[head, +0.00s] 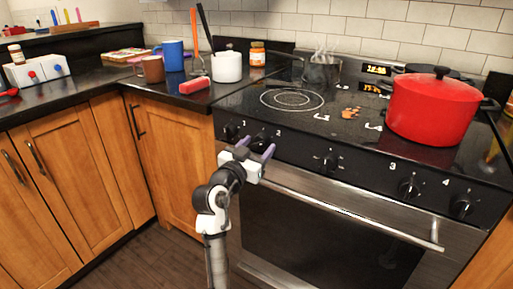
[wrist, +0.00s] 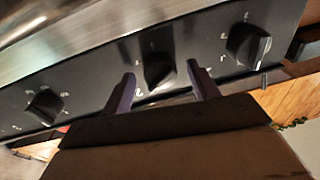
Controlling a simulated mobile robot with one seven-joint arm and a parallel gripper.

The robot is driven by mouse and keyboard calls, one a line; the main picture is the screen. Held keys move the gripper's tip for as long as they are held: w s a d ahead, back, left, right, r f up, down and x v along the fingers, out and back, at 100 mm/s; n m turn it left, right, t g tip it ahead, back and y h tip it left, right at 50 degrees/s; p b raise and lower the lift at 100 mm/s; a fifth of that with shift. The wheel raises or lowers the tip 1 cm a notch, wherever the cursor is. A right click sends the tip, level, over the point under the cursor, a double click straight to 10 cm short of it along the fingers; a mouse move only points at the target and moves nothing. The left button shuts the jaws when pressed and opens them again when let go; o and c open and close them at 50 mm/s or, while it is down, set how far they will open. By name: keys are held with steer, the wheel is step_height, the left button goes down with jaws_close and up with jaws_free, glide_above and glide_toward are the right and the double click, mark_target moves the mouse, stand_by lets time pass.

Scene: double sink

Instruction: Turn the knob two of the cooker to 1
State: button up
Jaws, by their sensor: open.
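The cooker's front panel (head: 300,150) carries a row of black knobs. Knob two (head: 259,141) is the second from the left in the head view, partly hidden by my gripper. My gripper (head: 257,145) is open in front of it, its purple fingers to either side. In the wrist view, knob two (wrist: 158,72) sits between the two fingertips (wrist: 161,73), with a visible gap on each side. A small figure 2 shows beside it, upside down. The exact angle of its pointer is hard to tell.
Knob one (head: 230,132) is close on the left; the middle knob (head: 328,160) is further right. The oven handle (head: 350,217) runs below the panel. A red pot (head: 432,108) and a small steaming pot (head: 321,71) stand on the hob.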

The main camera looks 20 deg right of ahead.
steer(key=shift+a, duration=0.1)
steer(key=v, duration=0.7)
steer(key=shift+s+b, duration=0.15)
steer(key=shift+b, duration=0.2)
steer(key=shift+a, duration=0.1)
